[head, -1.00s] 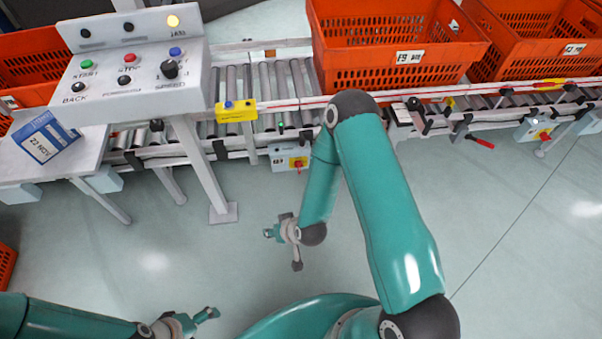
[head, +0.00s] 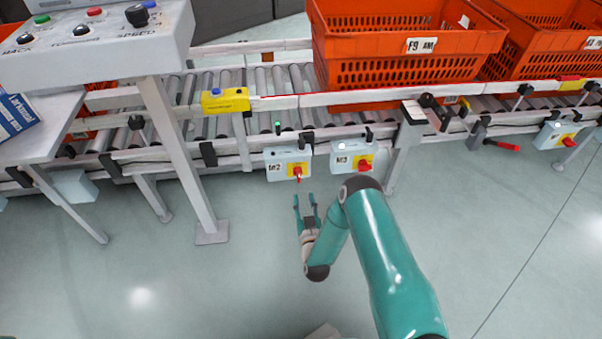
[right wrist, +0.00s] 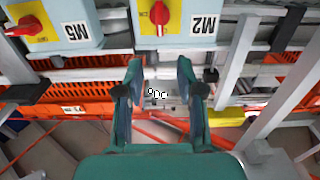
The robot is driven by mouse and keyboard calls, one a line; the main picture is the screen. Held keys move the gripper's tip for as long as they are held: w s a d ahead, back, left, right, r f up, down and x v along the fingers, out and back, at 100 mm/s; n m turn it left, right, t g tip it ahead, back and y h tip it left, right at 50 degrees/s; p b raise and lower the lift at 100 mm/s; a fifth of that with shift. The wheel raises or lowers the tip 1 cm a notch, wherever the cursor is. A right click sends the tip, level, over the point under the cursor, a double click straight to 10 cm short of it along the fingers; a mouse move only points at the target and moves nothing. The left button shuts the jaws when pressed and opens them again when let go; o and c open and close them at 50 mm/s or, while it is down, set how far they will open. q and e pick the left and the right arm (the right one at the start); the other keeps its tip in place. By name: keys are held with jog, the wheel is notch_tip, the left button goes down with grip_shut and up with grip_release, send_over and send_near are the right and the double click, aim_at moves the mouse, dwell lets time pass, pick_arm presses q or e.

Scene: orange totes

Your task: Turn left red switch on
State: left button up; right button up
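The left red switch (head: 297,173) sits on a yellow plate on the grey box marked M2 (head: 275,165), below the conveyor rail. In the right wrist view, the switch (right wrist: 159,12) has its handle roughly in line with the picture's vertical. My left gripper is out of view.
A roller conveyor (head: 268,85) carries orange totes (head: 410,45) behind the boxes. A control panel (head: 95,45) and its white leg (head: 180,155) stand at the left. A further switch box (head: 556,135) is at the far right. The floor in front is clear.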

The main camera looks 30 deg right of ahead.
aim_at(299, 175)
jog(key=b+x, duration=0.3)
jog(key=x, duration=0.8)
jog(key=shift+w+f, duration=0.1)
jog(key=shift+w, duration=0.2)
jog(key=shift+w+d, duration=0.35)
jog(key=shift+w, duration=0.25)
grip_shut()
